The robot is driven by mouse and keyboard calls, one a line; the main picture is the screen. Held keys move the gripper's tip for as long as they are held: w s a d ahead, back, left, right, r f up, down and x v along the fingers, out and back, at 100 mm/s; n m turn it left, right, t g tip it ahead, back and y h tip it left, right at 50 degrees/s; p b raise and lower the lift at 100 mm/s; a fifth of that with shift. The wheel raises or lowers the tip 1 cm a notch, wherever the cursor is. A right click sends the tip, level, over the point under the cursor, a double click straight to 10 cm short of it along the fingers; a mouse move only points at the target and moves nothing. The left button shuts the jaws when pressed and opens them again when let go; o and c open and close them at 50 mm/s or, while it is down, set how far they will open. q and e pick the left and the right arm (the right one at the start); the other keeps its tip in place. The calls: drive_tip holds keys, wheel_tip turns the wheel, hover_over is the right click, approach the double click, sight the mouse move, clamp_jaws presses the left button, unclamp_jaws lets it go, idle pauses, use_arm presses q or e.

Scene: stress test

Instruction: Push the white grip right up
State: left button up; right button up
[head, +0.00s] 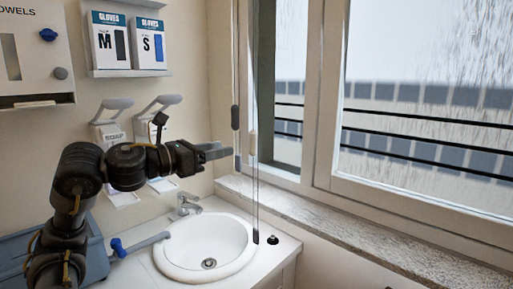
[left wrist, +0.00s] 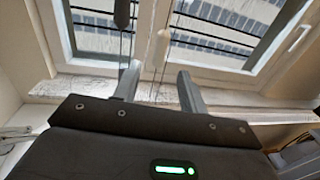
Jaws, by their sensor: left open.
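The white grip (head: 252,143) hangs on a thin cord in front of the window, to the right of a dark grip (head: 235,117) on another cord. In the left wrist view the white grip (left wrist: 163,39) shows beyond the gap between my fingers, and the dark grip (left wrist: 122,15) is up and to its left. My left gripper (head: 228,151) points right toward the cords, at about the white grip's height in the picture. It is open and empty in the left wrist view (left wrist: 159,72). I see no contact with the white grip. My right gripper is out of view.
A sink (head: 207,250) with a tap (head: 187,204) lies below the cords. The stone window sill (head: 330,225) runs along the right. Wall dispensers (head: 110,135) are behind my left arm, with glove boxes (head: 128,42) above. A dark weight (head: 255,237) hangs low near the sink.

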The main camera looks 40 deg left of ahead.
sight(250, 141)
use_arm(q)
drive_tip(key=w+p, duration=0.2)
drive_tip(key=w, duration=0.1)
drive_tip(key=w+d+p, duration=0.1)
drive_tip(key=w, duration=0.2)
drive_tip(key=w+d+p, duration=0.1)
drive_tip(key=w+p, duration=0.1)
drive_tip(key=w, duration=0.1)
drive_tip(key=shift+w+r+p, duration=0.2)
drive_tip(key=shift+w+p, duration=0.15)
drive_tip(key=shift+w+d+f, duration=0.1)
drive_tip(key=shift+w+f, duration=0.1)
drive_tip(key=shift+w, duration=0.35)
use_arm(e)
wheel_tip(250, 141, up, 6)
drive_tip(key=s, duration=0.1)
use_arm(q)
drive_tip(key=shift+c, duration=0.4)
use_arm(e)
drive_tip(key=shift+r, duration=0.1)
use_arm(q)
clamp_jaws()
